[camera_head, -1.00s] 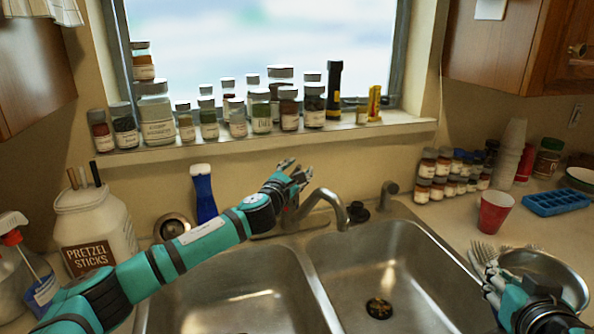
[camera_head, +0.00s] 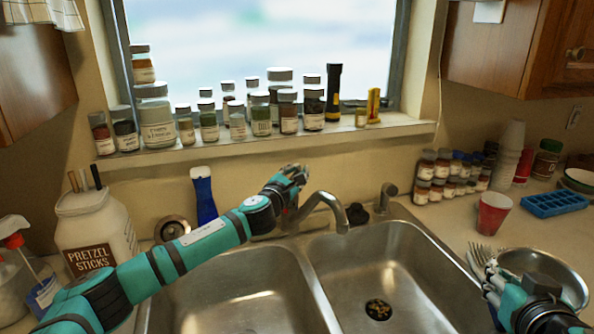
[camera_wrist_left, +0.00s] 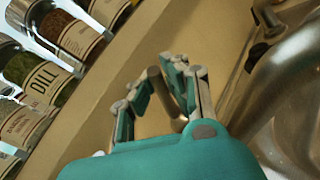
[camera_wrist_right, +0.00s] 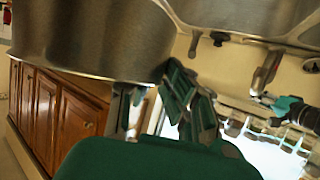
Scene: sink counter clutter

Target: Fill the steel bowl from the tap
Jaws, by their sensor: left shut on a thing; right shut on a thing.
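The steel bowl (camera_head: 560,267) is at the lower right of the head view, right of the sink. My right gripper (camera_head: 492,280) is shut on its near left rim. The bowl's side fills the upper left of the right wrist view (camera_wrist_right: 90,35). I cannot tell whether the bowl touches the counter. The tap (camera_head: 325,203) stands behind the sink, its spout over the right basin, with no water visible. My left gripper (camera_head: 294,172) is shut on the tap's lever (camera_wrist_left: 157,88), which shows between its fingers in the left wrist view.
The right basin (camera_head: 400,270) is empty, with a dark drain. Jars line the windowsill (camera_head: 380,128) above the tap.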

